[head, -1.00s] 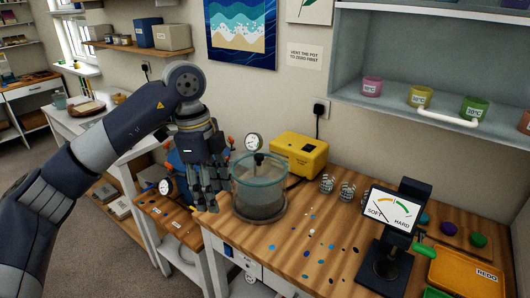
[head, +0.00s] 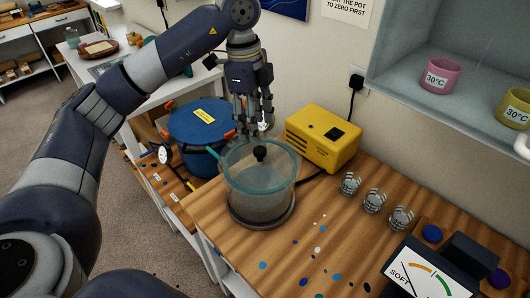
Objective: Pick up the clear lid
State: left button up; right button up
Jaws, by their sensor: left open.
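The clear lid (head: 279,159) is a see-through round top with a teal edge and a black knob (head: 260,153) at its middle. It sits on a clear round chamber (head: 258,203) with a dark round base on the wooden bench. My left gripper (head: 254,132) points down just above and behind the knob, at the lid's far side in the picture. Its fingers are open and hold nothing. I cannot tell whether a fingertip touches the lid's rim. My right gripper is out of view.
A blue pot (head: 190,118) with orange clamps stands left, behind the chamber. A yellow pump box (head: 323,138) is close behind on the right. Several small cups, including one (head: 374,201), and a hardness meter (head: 428,275) are to the right. Bench between has coloured drops.

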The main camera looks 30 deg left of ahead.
aim_at(260, 149)
pick_arm(q)
notch_tip(260, 149, down, 4)
jog(key=shift+s+d+r+p, duration=0.1)
jog(key=shift+d+r+p, duration=0.05)
jog(key=shift+r+p, duration=0.15)
jog(key=shift+f+p, duration=0.45)
jog(key=shift+f, duration=0.05)
jog(key=f, duration=0.1)
jog(key=f+p, duration=0.1)
jog(key=f, duration=0.1)
jog(key=f+p, duration=0.1)
jog(key=shift+w+d+f, duration=0.15)
jog(key=shift+w, duration=0.15)
jog(key=shift+f, duration=0.2)
jog(key=shift+r, duration=0.1)
grip_shut()
